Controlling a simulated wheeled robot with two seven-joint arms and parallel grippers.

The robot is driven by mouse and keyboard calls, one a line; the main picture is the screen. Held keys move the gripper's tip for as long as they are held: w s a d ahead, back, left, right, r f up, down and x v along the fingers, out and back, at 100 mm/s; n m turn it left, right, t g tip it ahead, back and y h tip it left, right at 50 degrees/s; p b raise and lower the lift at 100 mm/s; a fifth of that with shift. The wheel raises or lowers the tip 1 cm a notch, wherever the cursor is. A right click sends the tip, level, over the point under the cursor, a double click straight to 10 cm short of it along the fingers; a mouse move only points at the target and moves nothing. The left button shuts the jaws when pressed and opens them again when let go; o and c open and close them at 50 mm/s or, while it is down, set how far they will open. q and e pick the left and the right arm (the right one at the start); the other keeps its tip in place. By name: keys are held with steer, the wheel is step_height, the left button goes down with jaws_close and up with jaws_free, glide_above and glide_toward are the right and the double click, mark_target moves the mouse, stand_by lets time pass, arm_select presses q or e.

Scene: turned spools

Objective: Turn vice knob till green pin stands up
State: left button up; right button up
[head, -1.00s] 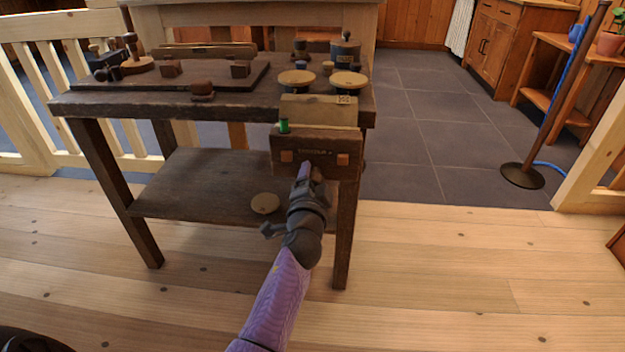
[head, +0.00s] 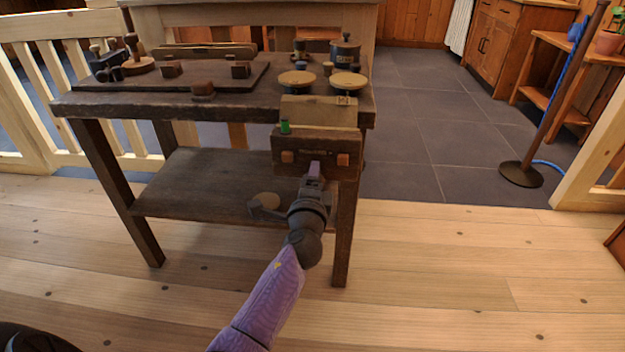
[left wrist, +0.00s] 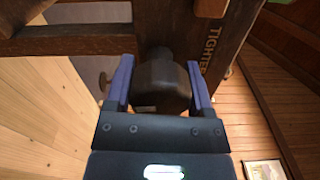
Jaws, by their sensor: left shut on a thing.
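The vice (head: 315,148) is a dark wooden jaw with a pale top block at the right front of the workbench. The small green pin (head: 285,127) shows at the jaw's upper left edge and looks upright, though it is too small to judge its exact tilt. My left gripper (head: 315,170) is at the lower middle of the jaw's face. In the left wrist view its two blue fingers (left wrist: 158,70) are shut on the dark round knob (left wrist: 162,85), one on each side. In the head view my gripper hides the knob. My right gripper is out of view.
The workbench (head: 90,105) carries a dark board (head: 215,78) and round pale-topped spools (head: 297,78). Its lower shelf (head: 190,180) is just left of my wrist. The jaw carries lettering (left wrist: 212,50), partly hidden. The wooden floor (head: 430,270) at right is clear.

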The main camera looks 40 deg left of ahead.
arm_select(q)
steer(key=shift+d+f, duration=0.1)
steer(key=shift+f, duration=0.15)
steer(key=o, duration=0.9)
steer(key=shift+c, duration=0.2)
steer(key=o, duration=0.4)
steer(key=shift+r, duration=0.15)
steer(key=p+v, duration=0.2)
steer(key=v, duration=0.8)
